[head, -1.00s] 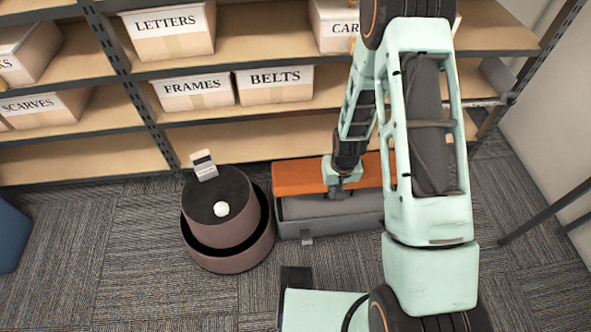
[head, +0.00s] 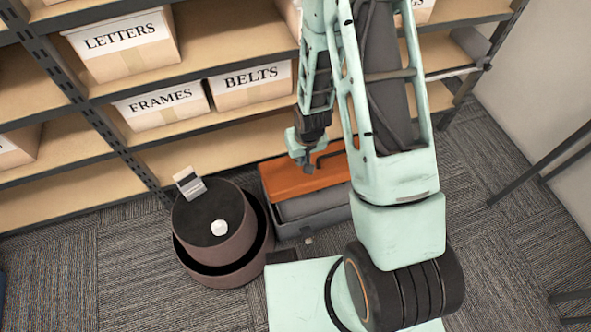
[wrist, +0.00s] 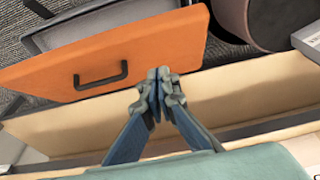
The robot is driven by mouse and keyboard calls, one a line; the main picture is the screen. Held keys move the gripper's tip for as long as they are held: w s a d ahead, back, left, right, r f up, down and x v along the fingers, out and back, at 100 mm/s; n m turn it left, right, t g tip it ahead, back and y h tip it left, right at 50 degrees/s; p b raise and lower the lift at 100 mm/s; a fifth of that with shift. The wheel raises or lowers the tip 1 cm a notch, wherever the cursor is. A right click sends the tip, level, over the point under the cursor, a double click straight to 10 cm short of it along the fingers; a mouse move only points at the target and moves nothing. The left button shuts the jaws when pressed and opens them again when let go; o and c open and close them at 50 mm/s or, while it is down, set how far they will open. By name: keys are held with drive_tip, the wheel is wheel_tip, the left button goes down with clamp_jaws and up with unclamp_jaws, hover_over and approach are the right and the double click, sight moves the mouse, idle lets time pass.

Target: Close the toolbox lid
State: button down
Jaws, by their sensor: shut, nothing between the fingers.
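The toolbox (head: 318,205) is a grey box on the carpet, with its orange lid (head: 285,182) raised along the shelf side. In the wrist view the lid (wrist: 145,50) shows its face with a black handle (wrist: 100,76), and part of the grey box (wrist: 85,25) lies beyond it. My gripper (head: 309,171) is shut and empty, in front of the lid in the head view. In the wrist view my gripper (wrist: 158,76) is at the lid's near edge, close to one corner; I cannot tell whether it touches. My arm hides the box's right end in the head view.
Shelving (head: 200,150) with labelled boxes runs behind. Carpet is open at the front left.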

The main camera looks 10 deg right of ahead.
drive_tip(key=b, duration=0.3)
hover_over(299, 184)
drive_tip(key=w, duration=0.1)
drive_tip(key=x, duration=0.3)
drive_tip(key=s+x, duration=0.1)
drive_tip(key=x, duration=0.2)
drive_tip(key=s+x, duration=0.1)
drive_tip(key=x, duration=0.2)
drive_tip(key=shift+d+f, duration=0.1)
drive_tip(key=shift+f, duration=0.3)
drive_tip(key=f, duration=0.1)
drive_tip(key=s+f, duration=0.1)
drive_tip(key=shift+s+d+f+b, duration=0.15)
drive_tip(key=shift+s+f+b, duration=0.05)
drive_tip(key=shift+f+b, duration=0.2)
drive_tip(key=shift+s+f, duration=0.2)
drive_tip(key=shift+f, duration=0.05)
